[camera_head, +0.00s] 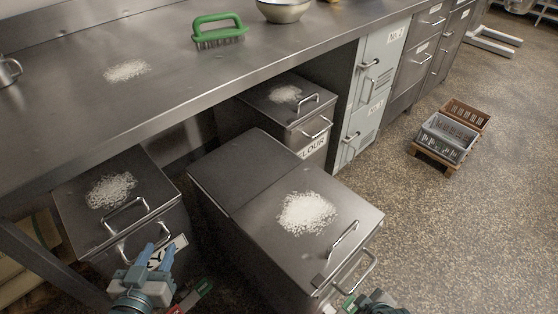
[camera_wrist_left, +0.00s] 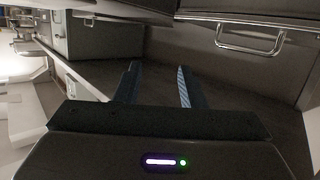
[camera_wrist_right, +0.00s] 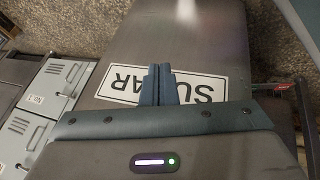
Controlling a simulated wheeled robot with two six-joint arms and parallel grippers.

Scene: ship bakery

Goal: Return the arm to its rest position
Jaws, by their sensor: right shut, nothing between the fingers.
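My left gripper (camera_head: 161,256) is at the lower left of the head view, in front of the left steel bin. In the left wrist view my left gripper (camera_wrist_left: 157,85) has its two blue fingers apart, with nothing between them. My right gripper (camera_wrist_right: 157,85) has its fingers together and empty, in front of a bin face with a SUGAR label (camera_wrist_right: 200,88). In the head view only part of my right arm (camera_head: 375,304) shows at the bottom edge, below the handle of the middle bin (camera_head: 240,177).
The left bin (camera_head: 75,205), the middle bin and the flour bin (camera_head: 270,112) have white powder on their lids. A steel counter (camera_head: 150,100) carries a green brush (camera_head: 219,24) and a bowl (camera_head: 284,10). A crate (camera_head: 449,137) stands on the open floor at right.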

